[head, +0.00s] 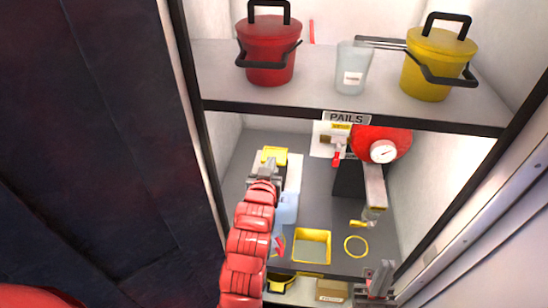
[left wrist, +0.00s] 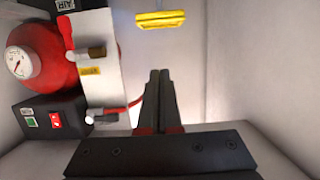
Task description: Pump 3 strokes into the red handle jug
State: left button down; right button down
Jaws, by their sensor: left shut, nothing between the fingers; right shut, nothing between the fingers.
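A yellow bar-shaped handle (head: 274,154) is at the back left of the middle compartment; it also shows in the left wrist view (left wrist: 161,19). My left gripper (head: 268,168) is shut and empty just in front of it. In the left wrist view its fingertips (left wrist: 160,74) are apart from the bar. A pale bluish container (head: 289,206) is partly hidden behind my left arm. A red piece (head: 278,244) shows beside the arm; I cannot tell whether it is the jug's handle. My right gripper (head: 378,275) is shut and empty at the compartment's front right.
A red tank (head: 370,143) with a gauge (head: 383,151) and a black box (left wrist: 55,122) stand right of the handle. A yellow square (head: 312,246) and yellow ring (head: 356,246) mark the floor. The shelf above holds a red pail (head: 268,52), clear beaker (head: 352,68) and yellow pail (head: 432,68).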

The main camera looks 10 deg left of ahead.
pick_arm(q)
jog(key=p, duration=0.4)
send_over(275, 155)
jog(key=f+v, duration=0.1)
jog(key=v, duration=0.2)
jog(key=shift+s+d+f, duration=0.15)
jog(key=shift+f, duration=0.65)
jog(key=f+p, duration=0.2)
jog(key=f, duration=0.1)
jog(key=shift+w, duration=0.35)
jog(key=shift+f, duration=0.75)
notch_tip(275, 155, down, 6)
jog(key=b, duration=0.7)
jog(key=shift+d+r, duration=0.1)
jog(key=shift+r, duration=0.25)
jog(key=shift+s, duration=0.1)
